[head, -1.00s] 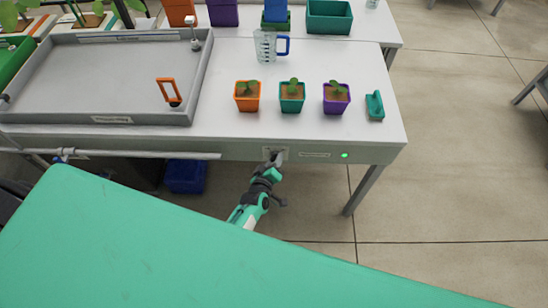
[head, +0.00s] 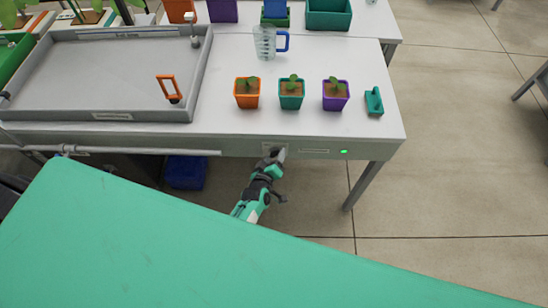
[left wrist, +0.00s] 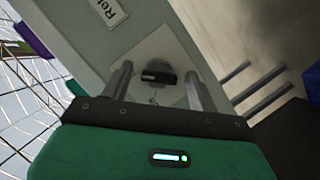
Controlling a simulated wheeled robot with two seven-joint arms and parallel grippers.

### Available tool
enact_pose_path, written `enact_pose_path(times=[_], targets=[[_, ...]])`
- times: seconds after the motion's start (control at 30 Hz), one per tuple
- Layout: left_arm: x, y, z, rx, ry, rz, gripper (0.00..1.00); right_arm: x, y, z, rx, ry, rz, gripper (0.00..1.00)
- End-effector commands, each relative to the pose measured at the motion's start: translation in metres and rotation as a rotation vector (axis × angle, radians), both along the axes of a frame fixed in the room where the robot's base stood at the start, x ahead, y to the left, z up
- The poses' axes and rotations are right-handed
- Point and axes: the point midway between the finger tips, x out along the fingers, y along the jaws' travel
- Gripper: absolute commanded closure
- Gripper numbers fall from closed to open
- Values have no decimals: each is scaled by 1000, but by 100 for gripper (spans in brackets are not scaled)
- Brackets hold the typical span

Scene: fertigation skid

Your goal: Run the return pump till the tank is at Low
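A black switch knob (left wrist: 158,75) sits on a pale square plate (left wrist: 165,52) on the table's front panel in the left wrist view. In the head view my left gripper (head: 275,155) is at the front panel and covers most of the plate. A green light (head: 344,152) glows to the right of a small label (head: 314,151). I cannot make out a tank level. My right gripper is not in view.
A grey tray (head: 60,113) with an orange handle (head: 168,85) fills the table's left. Orange (head: 247,100), teal (head: 291,101) and purple (head: 336,103) seedling pots and a measuring jug (head: 264,42) stand to its right. A blue bin (head: 186,173) is under the table.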

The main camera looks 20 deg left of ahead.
Motion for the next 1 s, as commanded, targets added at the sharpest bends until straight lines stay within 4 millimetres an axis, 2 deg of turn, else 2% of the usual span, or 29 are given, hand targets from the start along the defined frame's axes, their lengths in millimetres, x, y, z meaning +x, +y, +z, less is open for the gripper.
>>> enact_pose_path(times=[0.17,0.27,0.8,1.0], targets=[[-2,0,1,-1,-1,1,40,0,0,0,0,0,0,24],[-10,0,2,-1,0,0,40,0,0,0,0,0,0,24],[-98,0,27,0,0,0,40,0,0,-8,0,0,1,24],[-123,0,34,1,1,-1,40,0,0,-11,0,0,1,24]])
